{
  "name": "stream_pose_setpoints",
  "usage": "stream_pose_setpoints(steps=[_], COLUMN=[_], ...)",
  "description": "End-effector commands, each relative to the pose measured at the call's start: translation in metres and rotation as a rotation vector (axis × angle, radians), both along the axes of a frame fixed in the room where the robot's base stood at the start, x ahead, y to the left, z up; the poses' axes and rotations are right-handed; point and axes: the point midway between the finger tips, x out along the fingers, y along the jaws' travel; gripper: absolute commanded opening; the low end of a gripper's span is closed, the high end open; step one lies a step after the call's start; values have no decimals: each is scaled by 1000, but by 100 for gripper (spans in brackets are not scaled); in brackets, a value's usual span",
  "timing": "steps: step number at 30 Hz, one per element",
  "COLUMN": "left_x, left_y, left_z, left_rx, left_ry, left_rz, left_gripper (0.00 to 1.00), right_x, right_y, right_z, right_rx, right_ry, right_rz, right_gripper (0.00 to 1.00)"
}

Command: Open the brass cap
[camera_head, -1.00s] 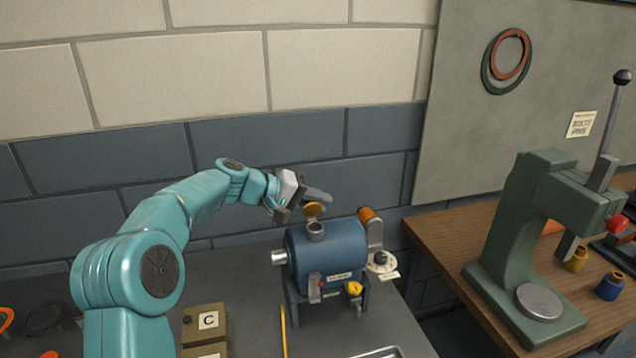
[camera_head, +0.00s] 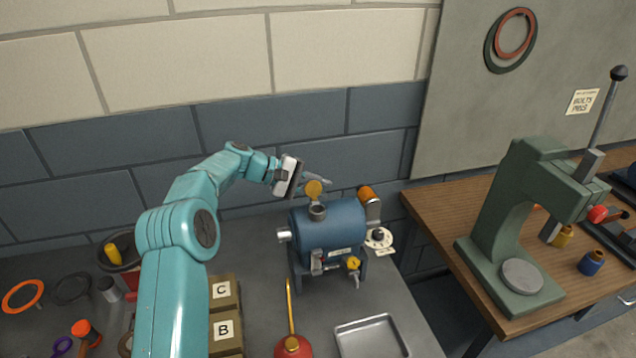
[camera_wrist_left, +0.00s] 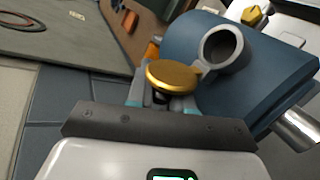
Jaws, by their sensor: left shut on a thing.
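The brass cap (camera_head: 314,190) stands tilted up above the filler neck (camera_head: 317,211) on top of the blue casing (camera_head: 332,227). In the left wrist view the brass cap (camera_wrist_left: 173,74) shows as a gold disc beside the open grey neck (camera_wrist_left: 221,48), whose mouth is uncovered. My left gripper (camera_head: 318,183) is at the cap, behind it in the head view. In the left wrist view its fingers (camera_wrist_left: 163,98) are shut on the cap, partly hidden under the disc. My right gripper is not in view.
A metal tray (camera_head: 371,338), a red oil can (camera_head: 293,347) and boxes marked C and B (camera_head: 226,332) are on the grey bench. A green press (camera_head: 510,230) stands on the wooden table at right.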

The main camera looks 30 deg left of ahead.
Motion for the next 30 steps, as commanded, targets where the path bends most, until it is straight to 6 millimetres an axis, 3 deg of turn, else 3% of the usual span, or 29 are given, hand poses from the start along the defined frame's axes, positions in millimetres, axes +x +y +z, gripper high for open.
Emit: stream_pose_setpoints(steps=[11,12,14,23,26,30], left_x=[0,0,0,0,-1,-3], left_y=[1,1,1,0,-1,-4], left_z=[0,0,0,-1,-2,-2], left_rx=[-3,-2,-2,4,42,162], left_ry=[2,2,3,-4,-36,-140], left_rz=[2,3,2,0,0,0], left_gripper=[0,27,47,47,47,47], right_x=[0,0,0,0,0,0], right_y=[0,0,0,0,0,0], right_z=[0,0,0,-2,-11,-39], right_rx=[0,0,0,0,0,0], right_ry=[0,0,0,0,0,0], right_rz=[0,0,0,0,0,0], right_gripper=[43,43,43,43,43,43])
